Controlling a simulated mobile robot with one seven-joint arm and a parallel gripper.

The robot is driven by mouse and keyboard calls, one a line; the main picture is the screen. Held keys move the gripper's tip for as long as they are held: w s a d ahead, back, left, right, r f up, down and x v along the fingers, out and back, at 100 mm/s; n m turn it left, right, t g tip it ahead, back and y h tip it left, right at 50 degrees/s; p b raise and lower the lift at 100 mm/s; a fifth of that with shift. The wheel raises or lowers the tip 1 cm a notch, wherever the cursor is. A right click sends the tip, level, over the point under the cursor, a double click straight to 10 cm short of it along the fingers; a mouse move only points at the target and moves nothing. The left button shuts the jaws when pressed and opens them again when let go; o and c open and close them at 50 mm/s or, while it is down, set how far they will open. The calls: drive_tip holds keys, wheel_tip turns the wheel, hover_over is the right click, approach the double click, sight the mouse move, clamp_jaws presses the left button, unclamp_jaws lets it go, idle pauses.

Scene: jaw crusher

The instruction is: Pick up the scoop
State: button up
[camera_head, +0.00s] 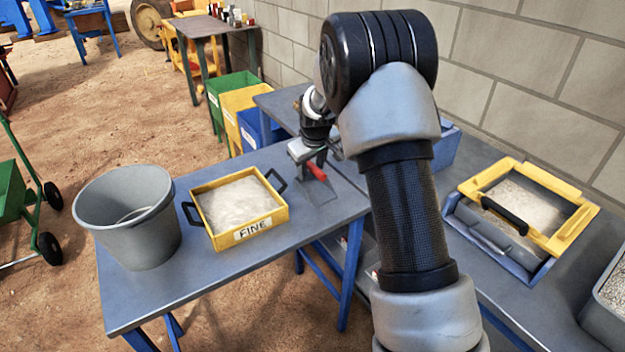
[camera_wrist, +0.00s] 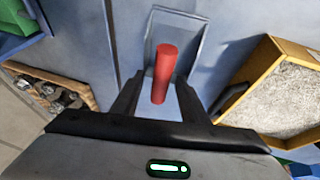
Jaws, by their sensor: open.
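The scoop (camera_head: 318,194) has a red handle and a grey metal pan. It rests on the grey-topped table, right of the yellow FINE tray. In the wrist view the scoop's handle (camera_wrist: 164,72) points toward me, with the pan beyond it. My gripper (camera_head: 306,158) is above the handle end. In the wrist view my gripper (camera_wrist: 158,95) is open, with one finger on each side of the handle's near end. I cannot tell whether either finger touches it. My arm hides part of the table behind it.
The yellow FINE tray (camera_head: 240,208) with pale material stands close left of the scoop, its black handle near it. A grey bucket (camera_head: 128,222) is farther left. A yellow-framed sieve (camera_head: 520,207) sits on the right table. Coloured bins (camera_head: 240,107) stand behind.

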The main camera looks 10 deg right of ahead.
drive_tip(key=shift+c, duration=0.4)
clamp_jaws()
drive_tip(key=shift+r, duration=0.1)
wheel_tip(320, 180, up, 10)
drive_tip(key=shift+f+p, duration=0.1)
drive_tip(key=shift+p, duration=0.7)
